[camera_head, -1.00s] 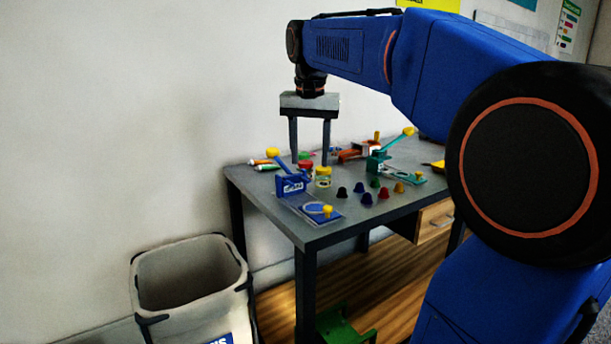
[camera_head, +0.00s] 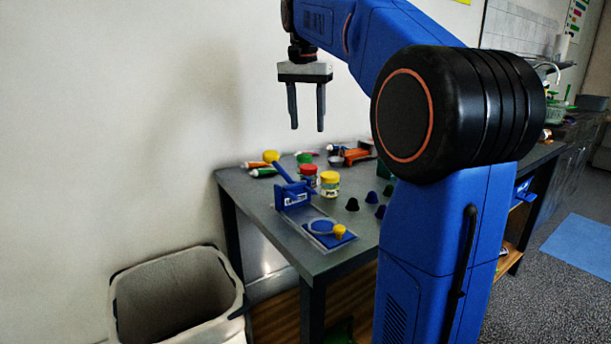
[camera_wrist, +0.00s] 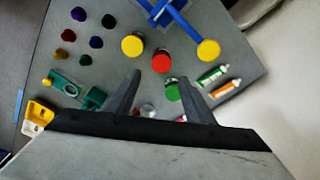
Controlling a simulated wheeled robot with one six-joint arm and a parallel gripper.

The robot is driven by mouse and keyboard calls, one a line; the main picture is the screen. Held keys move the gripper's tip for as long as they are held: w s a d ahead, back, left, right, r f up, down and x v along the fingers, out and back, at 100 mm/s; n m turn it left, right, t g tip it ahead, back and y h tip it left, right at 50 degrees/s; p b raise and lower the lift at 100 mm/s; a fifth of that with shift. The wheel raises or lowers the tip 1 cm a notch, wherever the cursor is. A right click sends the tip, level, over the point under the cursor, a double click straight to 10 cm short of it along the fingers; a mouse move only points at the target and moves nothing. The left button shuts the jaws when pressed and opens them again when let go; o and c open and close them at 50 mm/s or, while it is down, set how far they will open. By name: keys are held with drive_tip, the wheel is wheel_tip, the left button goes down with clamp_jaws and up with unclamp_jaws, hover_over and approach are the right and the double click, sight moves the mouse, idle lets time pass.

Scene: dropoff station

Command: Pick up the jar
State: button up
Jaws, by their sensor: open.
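Several small jars stand upright near the back left of the grey table (camera_head: 262,215). One jar (camera_head: 329,186) has a yellow lid, one has a red lid (camera_head: 308,170) and one has a green lid (camera_head: 304,158). In the wrist view, the yellow lid (camera_wrist: 132,46), red lid (camera_wrist: 161,62) and green lid (camera_wrist: 172,92) lie around and between my fingers. My gripper (camera_head: 306,130) is open and empty, pointing down, above the table and apart from the jars. In the wrist view its fingers (camera_wrist: 161,78) spread to either side of the red lid.
A blue press-like tool (camera_head: 292,195) stands just in front of the jars. Small dark cups (camera_head: 352,204) sit to the right. Paint tubes (camera_head: 258,168) lie at the back left. A grey bin (camera_head: 180,300) stands left of the table. My arm hides the table's right part.

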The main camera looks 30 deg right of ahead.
sight(308, 167)
drive_tip(key=f, duration=0.5)
drive_tip(key=w+d+f, duration=0.1)
drive_tip(key=f, duration=0.5)
drive_tip(key=w+f, duration=0.1)
drive_tip(key=f, duration=0.5)
drive_tip(key=shift+d+f, duration=0.15)
drive_tip(key=shift+d, duration=0.2)
drive_tip(key=c, duration=0.9)
